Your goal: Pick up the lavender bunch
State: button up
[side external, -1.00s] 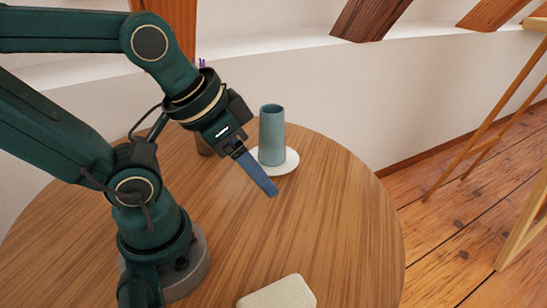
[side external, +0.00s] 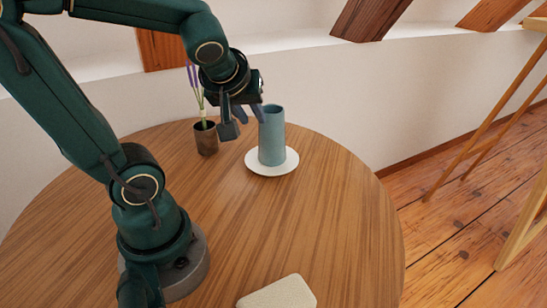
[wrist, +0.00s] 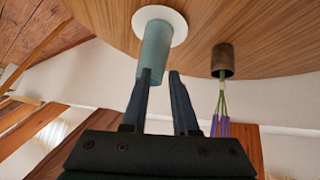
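The lavender bunch (side external: 194,84) has purple tips and green stems and stands upright in a small brown cup (side external: 206,143) on the round wooden table. In the wrist view the lavender (wrist: 221,115) hangs upside down from the cup (wrist: 222,66), right of my fingers. My gripper (side external: 252,112) is just right of the lavender, near the top of the teal vase. Part of the stems is close to my wrist in the side view.
The teal vase (side external: 271,140) stands on a white round plate (side external: 283,168), right of the cup. A beige block (side external: 278,294) lies at the table's front edge. The table's middle and right (side external: 330,220) are clear. A white wall stands behind.

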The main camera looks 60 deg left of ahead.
jog(key=a+f+n+g+y, duration=0.3)
jog(key=a+n, duration=0.2)
jog(key=a, duration=0.7)
jog(key=n+g, duration=0.1)
jog(key=g, duration=0.1)
send_near(205, 123)
jog(key=x, duration=0.4)
jog(key=shift+x, duration=2.35)
grip_shut()
